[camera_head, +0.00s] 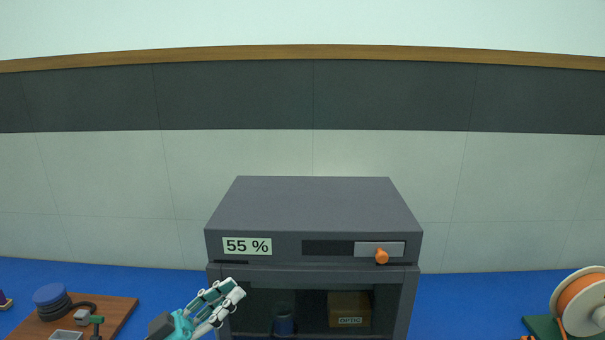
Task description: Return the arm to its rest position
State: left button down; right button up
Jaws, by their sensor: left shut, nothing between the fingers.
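My left gripper (236,291) shows at the bottom, left of the picture's middle. It is white and teal, its fingers are together and nothing is between them. It points up and to the right, in front of the left front edge of a dark grey cabinet (313,207). I cannot tell whether it touches the cabinet. My right gripper is not in view.
The cabinet has a "55 %" label (247,246), a slider with an orange knob (382,257), and a lower compartment holding a brown box (349,309) and a dark cylinder (284,321). A wooden board (119,311) lies left; an orange-and-white spool (581,301) stands right.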

pick_arm(q)
notch_tip(320, 180, down, 18)
jog(key=s+a+n+t+y, duration=0.25)
jog(key=n+y, duration=0.65)
jog(key=y, duration=0.7)
jog(key=s+a+f+g+y, duration=0.25)
jog(key=s+f+g, duration=0.3)
jog(key=s, duration=0.55)
jog(key=s+a+f+g+y, duration=0.2)
jog(key=s+a+f+g, duration=0.4)
jog(key=s, duration=0.6)
notch_tip(320, 180, down, 28)
jog(key=s+d, duration=0.2)
jog(key=s+a+f+g, duration=0.1)
jog(key=s+a+f, duration=0.1)
jog(key=s+f, duration=1.3)
jog(key=shift+s+a, duration=0.35)
jog(key=shift+a, duration=0.05)
